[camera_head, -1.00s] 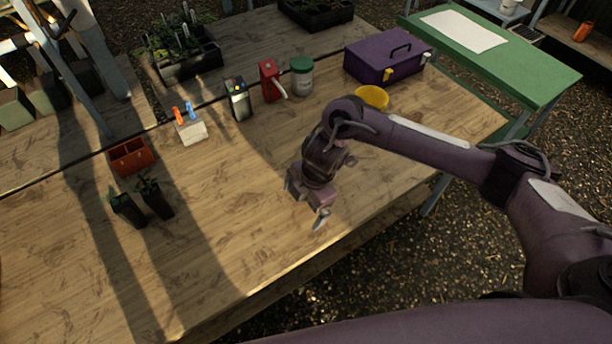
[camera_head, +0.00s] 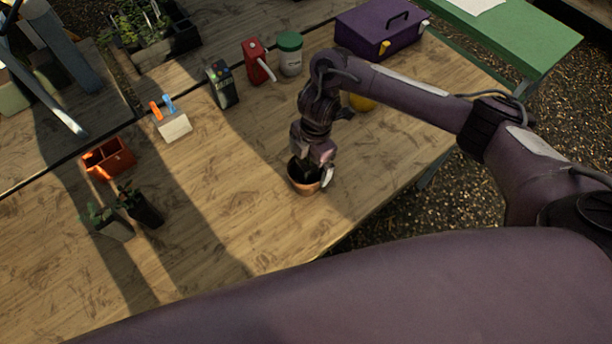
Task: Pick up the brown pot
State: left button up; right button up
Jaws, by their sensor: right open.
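The brown pot (camera_head: 304,188) stands upright on the wooden table, right of the table's middle and near its front edge. It is small and terracotta-coloured, with a dark inside. My right gripper (camera_head: 317,174) is directly over it, pointing down, with its jaws open. One pale finger shows beside the pot's right side; the other finger is hidden, so I cannot tell whether it is inside the pot or behind it. The gripper covers part of the pot's rim. My left gripper is not in view.
An orange-red box (camera_head: 110,158) and dark potted seedlings (camera_head: 141,208) stand at left. Tabletop left of the pot is clear.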

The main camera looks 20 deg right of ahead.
jog(key=f, duration=0.1)
jog(key=f+b, duration=0.1)
jog(key=f, duration=0.1)
jog(key=shift+a, duration=0.4)
jog(key=shift+f, duration=0.3)
jog(key=shift+w, duration=0.1)
jog(key=c, duration=0.7)
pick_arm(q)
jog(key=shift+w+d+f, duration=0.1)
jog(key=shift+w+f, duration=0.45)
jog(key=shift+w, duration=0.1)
pick_arm(e)
jog(key=shift+c, duration=0.5)
jog(key=shift+r, duration=0.1)
